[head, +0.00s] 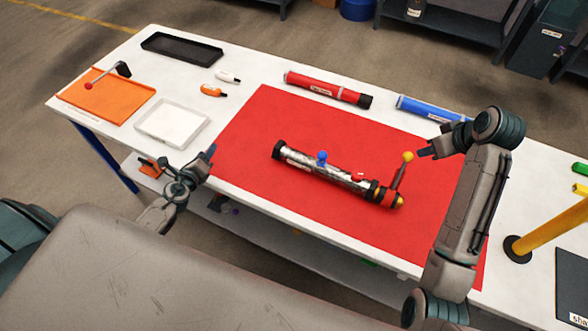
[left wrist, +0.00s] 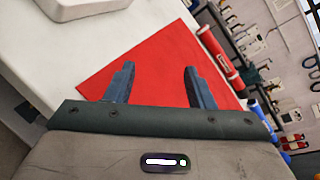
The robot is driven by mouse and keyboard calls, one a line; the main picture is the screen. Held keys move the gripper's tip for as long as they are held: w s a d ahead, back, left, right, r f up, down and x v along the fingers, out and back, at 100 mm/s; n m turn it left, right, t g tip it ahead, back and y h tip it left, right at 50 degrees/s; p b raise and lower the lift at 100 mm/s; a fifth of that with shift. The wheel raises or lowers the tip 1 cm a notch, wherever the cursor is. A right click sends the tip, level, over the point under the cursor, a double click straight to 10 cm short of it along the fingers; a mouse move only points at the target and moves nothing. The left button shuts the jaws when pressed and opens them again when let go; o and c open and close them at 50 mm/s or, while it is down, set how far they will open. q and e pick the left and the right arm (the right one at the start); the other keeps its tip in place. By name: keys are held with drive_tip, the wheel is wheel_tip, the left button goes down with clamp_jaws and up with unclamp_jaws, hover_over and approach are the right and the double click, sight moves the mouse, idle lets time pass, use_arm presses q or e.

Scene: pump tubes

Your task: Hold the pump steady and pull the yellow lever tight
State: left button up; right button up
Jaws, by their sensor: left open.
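The pump (head: 335,173) is a silver tube with dark bands and a blue knob, lying on the red mat (head: 270,118). Its lever stands up at the right end and carries a yellow ball (head: 407,157). My right gripper (head: 421,150) is just right of the yellow ball, with a small gap seeming to lie between them; its jaw opening is too small to judge. My left gripper (head: 210,155) is at the mat's left edge, apart from the pump. In the left wrist view its fingers (left wrist: 160,82) are spread and empty, with the red mat beyond.
A red tube (head: 325,89) and a blue tube (head: 432,109) lie behind the pump. A white tray (head: 172,122), an orange tray (head: 105,97) and a black tray (head: 182,48) are at the left. A yellow post (head: 548,230) stands at the right.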

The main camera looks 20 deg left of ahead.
sight(336, 175)
use_arm(q)
drive_tip(key=d+m+h, duration=0.2)
drive_tip(key=d, duration=0.4)
drive_tip(key=w+d+r+m+h, duration=0.1)
drive_tip(key=d+m, duration=0.2)
drive_tip(key=d, duration=0.4)
drive_tip(key=w+d+r+m+h, duration=0.1)
drive_tip(key=d+m+h, duration=0.1)
drive_tip(key=d, duration=0.5)
drive_tip(key=shift+d+m+h, duration=0.15)
drive_tip(key=shift+m+h, duration=0.15)
drive_tip(key=shift+m, duration=0.1)
drive_tip(key=d+r+m+g+h, duration=0.1)
drive_tip(key=d+r+m+g, duration=0.15)
drive_tip(key=d+m, duration=0.7)
drive_tip(key=w+d+f+n, duration=0.1)
drive_tip(key=w+d, duration=0.1)
drive_tip(key=w, duration=0.1)
drive_tip(key=w+d+f+n, duration=0.1)
drive_tip(key=w+d, duration=0.1)
drive_tip(key=w, duration=0.1)
drive_tip(key=w+d+f+n, duration=0.1)
drive_tip(key=w+d, duration=0.1)
drive_tip(key=w, duration=0.1)
drive_tip(key=shift+w+f+n, duration=0.25)
drive_tip(key=shift+f, duration=0.1)
drive_tip(key=shift+c, duration=0.4)
